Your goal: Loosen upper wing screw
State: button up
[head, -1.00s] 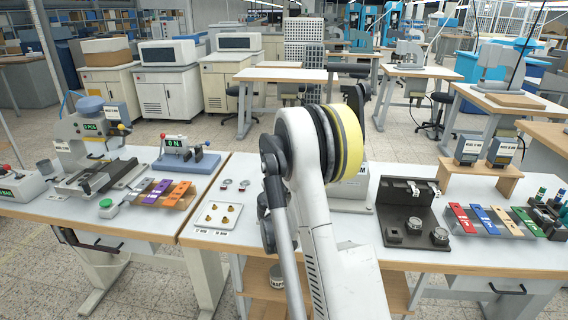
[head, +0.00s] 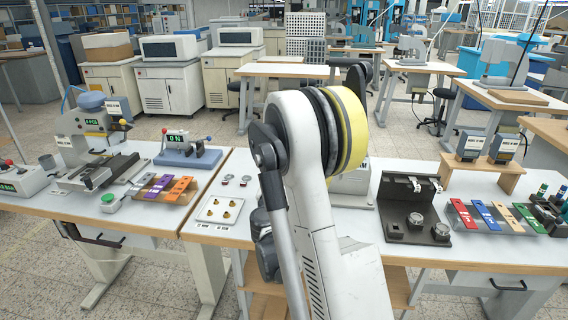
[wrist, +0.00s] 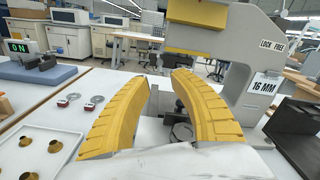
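My gripper (wrist: 166,112) has two yellow ribbed fingers spread apart in the wrist view, with nothing held between them. Beyond them stands a grey press (wrist: 238,75) with a yellow block on its upper arm and labels reading "LOCK FREE" and "16 MM". A small dark round part (wrist: 182,132) shows low between the fingers, partly covered by the right finger. I cannot make out the upper wing screw for certain. In the head view my arm hides most of this press; only part of its pale base (head: 356,180) shows at the right.
A white tray (wrist: 32,150) with small brass pieces lies at the left. A blue-based fixture marked "ON" (head: 188,156) stands farther left. A dark stand (head: 405,235) and a rack of coloured strips (head: 497,216) are at the right.

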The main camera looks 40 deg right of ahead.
jog(key=shift+v, duration=1.55)
jog(key=shift+a+r+m, duration=0.1)
jog(key=shift+r+m, duration=0.1)
jog(key=shift+m, duration=0.2)
jog(key=s+a+m+g+y, duration=0.1)
jog(key=s+a+m+y, duration=0.3)
jog(key=s+a+m, duration=0.3)
jog(key=s+a+m+g+y, duration=0.2)
jog(key=s+a+m+y, duration=0.3)
jog(key=a+m, duration=0.7)
jog(key=s+a+m+g+y, duration=0.1)
jog(key=s+a+m+y, duration=0.3)
jog(key=s+a+m, duration=0.6)
jog(key=shift+a+r+g+y, duration=0.3)
jog(key=shift+a+y, duration=0.1)
jog(key=shift+a, duration=0.7)
